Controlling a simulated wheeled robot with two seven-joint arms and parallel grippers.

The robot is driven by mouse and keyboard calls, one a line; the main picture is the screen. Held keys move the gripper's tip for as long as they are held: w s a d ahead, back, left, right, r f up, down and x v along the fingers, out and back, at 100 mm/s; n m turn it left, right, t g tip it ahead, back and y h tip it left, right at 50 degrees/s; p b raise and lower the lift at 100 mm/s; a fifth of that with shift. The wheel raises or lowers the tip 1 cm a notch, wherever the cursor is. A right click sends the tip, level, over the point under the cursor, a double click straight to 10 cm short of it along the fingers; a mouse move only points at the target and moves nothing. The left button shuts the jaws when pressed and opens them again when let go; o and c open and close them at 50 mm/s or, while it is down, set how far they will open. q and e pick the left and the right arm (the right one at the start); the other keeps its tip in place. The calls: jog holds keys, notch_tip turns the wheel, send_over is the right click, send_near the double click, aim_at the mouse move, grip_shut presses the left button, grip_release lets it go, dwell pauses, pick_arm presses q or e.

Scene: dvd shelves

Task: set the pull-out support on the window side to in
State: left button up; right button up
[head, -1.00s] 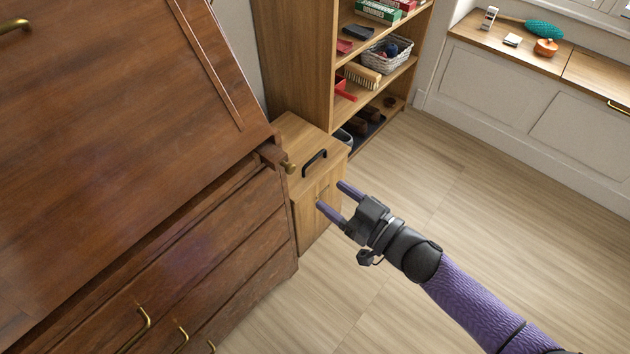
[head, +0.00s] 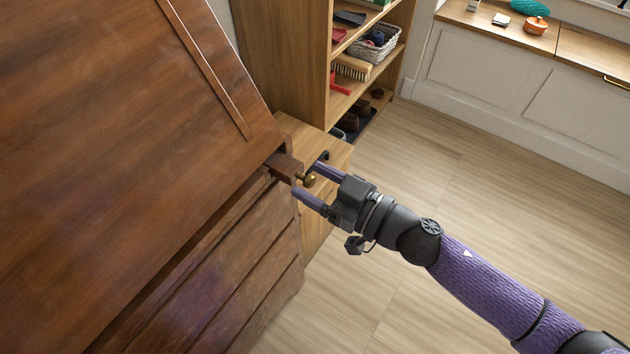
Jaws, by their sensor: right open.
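The pull-out support (head: 284,167) on the window side is a dark wooden bar with a small brass knob (head: 309,180) at its end. It sticks out a little from the front of the brown desk (head: 110,170), beside the slanted front panel. My right gripper (head: 306,178) is open, its two purple fingers on either side of the knob. I cannot tell whether the fingers touch it. My left gripper is not in view.
A light wooden box (head: 318,150) with a black handle stands behind the gripper. An open shelf (head: 290,60) with a basket and brushes rises at the back. A window bench (head: 500,75) is at the upper right. The floor (head: 480,210) on the right is clear.

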aim_at(304, 178)
grip_shut()
dwell(0.3)
dwell(0.8)
dwell(0.3)
jog(key=shift+p+x, duration=0.55)
jog(key=shift+x, duration=1.3)
